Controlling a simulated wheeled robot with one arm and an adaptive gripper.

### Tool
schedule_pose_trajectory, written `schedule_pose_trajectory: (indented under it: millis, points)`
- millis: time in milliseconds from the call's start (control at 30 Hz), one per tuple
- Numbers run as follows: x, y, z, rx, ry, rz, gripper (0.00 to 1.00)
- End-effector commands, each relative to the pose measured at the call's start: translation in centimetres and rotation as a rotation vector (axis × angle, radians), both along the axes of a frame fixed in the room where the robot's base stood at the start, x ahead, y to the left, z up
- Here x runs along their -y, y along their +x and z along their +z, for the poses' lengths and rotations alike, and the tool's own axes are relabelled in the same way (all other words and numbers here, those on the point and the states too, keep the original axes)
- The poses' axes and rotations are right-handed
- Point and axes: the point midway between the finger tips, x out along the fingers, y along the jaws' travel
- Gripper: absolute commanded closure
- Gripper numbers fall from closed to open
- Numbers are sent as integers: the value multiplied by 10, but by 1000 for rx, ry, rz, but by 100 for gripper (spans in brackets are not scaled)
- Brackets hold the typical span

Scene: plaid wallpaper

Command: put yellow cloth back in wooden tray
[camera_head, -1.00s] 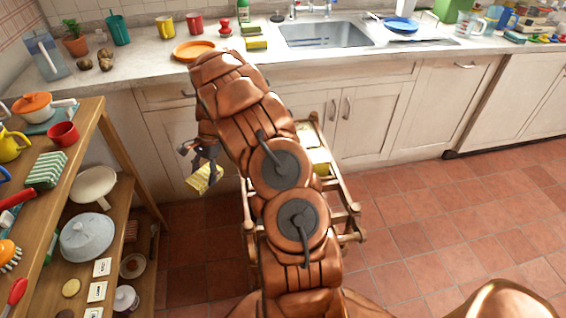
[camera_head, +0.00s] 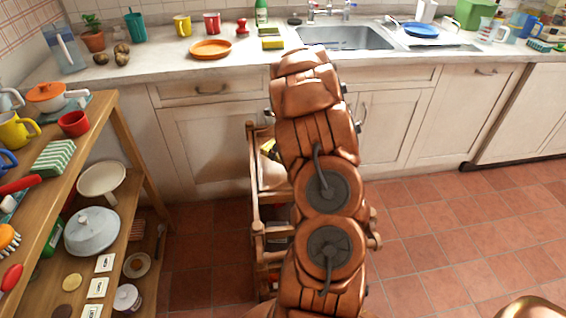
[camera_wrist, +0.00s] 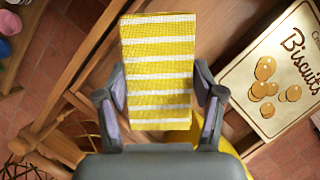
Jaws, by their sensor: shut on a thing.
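In the wrist view the yellow cloth (camera_wrist: 158,75), with white stripes, is held between the two fingers of my gripper (camera_wrist: 160,115). Its flat striped face shows. A wooden cart (camera_head: 253,190) with rails stands under my arm. In the wrist view wooden boards and rails (camera_wrist: 85,60) lie below the cloth, apparently part of this cart. I cannot tell which part is the wooden tray, or how high the cloth is above the wood.
A Biscuits box (camera_wrist: 275,75) is right of the cloth, and a yellow thing shows partly beneath my gripper. A wooden shelf (camera_head: 115,120) with dishes stands at left. The counter (camera_head: 170,75) with the sink runs along the back. The floor at right is clear.

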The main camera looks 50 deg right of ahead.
Motion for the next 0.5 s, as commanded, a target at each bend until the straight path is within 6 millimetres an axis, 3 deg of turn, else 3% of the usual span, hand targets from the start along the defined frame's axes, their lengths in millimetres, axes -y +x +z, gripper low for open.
schedule_pose_trajectory:
  millis: [100, 333, 500]
  points:
    - [-1, 0, -17, -2, 2, 0, 70]
    - [0, 0, -31, -1, 1, 0, 70]
    - [-1, -1, -53, -2, 4, 2, 70]
